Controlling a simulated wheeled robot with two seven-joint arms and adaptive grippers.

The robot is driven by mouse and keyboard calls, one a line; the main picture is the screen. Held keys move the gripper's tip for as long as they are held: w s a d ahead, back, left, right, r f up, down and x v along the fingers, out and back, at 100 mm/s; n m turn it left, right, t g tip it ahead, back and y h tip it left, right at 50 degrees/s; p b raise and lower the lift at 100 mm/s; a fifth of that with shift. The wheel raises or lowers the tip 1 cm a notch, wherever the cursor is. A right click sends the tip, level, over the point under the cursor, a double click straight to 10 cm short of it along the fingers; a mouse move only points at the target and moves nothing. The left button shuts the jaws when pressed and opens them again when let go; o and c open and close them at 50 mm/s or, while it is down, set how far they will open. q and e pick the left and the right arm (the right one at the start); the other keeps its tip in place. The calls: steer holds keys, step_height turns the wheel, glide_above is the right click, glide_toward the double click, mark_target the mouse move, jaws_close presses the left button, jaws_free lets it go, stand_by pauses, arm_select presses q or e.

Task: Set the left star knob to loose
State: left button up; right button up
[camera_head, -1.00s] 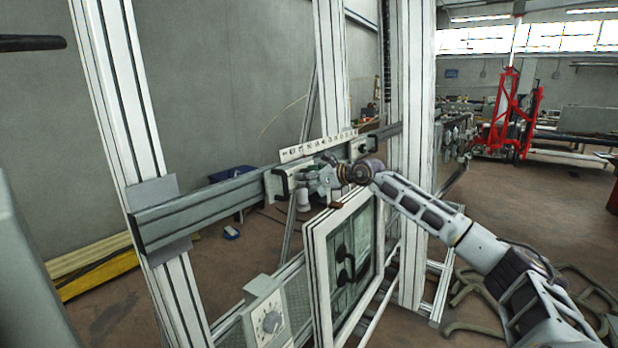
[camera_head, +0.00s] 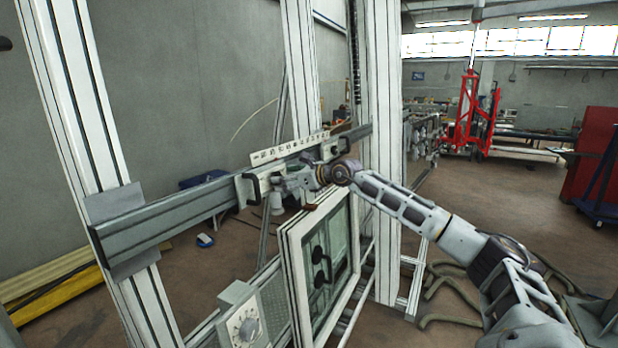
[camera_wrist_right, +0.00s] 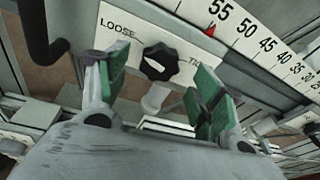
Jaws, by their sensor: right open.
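The black star knob (camera_wrist_right: 158,62) sits on a white plate, with LOOSE printed to its left and a partly hidden word starting with T to its right. My right gripper (camera_wrist_right: 153,85) is open, its green-padded fingers to either side of the knob in the wrist view. The knob appears just beyond the fingertips; I cannot tell if they touch it. In the head view my right gripper (camera_head: 284,183) is at the rail carriage and hides this knob. Another dark knob (camera_head: 335,151) shows farther right on the carriage. My left gripper is not in view.
A black handle (camera_head: 252,188) stands out left of the gripper. A numbered scale (camera_head: 288,149) with a red pointer (camera_wrist_right: 210,30) runs above. The grey rail (camera_head: 165,214) crosses white uprights. Below are a framed window panel (camera_head: 292,275) and a dial box (camera_head: 243,322).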

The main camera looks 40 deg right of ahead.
steer(key=v, duration=0.9)
steer(key=shift+s, duration=0.15)
stand_by(0.9)
steer(key=shift+s+r, duration=0.1)
stand_by(0.8)
